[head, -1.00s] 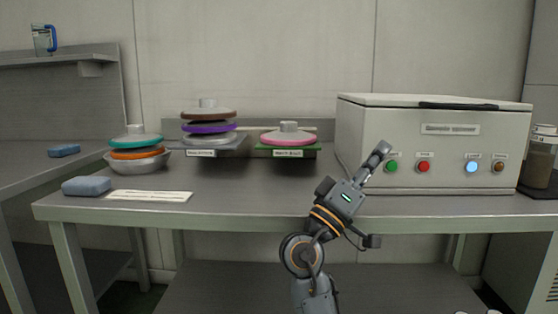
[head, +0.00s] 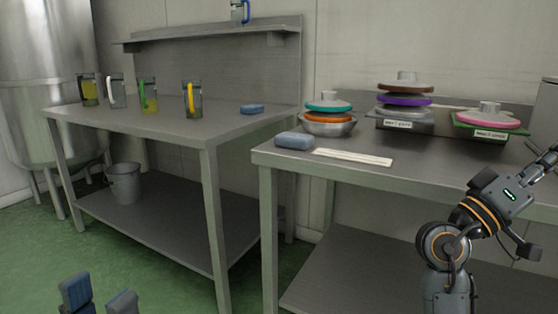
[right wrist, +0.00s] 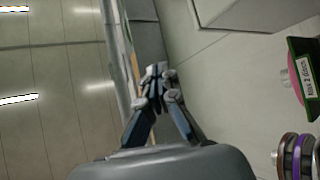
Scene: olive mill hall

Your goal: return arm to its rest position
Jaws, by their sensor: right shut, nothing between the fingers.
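My right arm rises at the right of the head view, and its gripper (head: 545,163) is partly cut off by the right edge. In the right wrist view the right gripper (right wrist: 158,85) has its fingertips together with nothing between them, pointing at the wall. My left gripper (head: 98,298) shows only as two blue-grey fingertips at the bottom left of the head view, apart and with nothing seen between them. The rest of the left arm is out of view.

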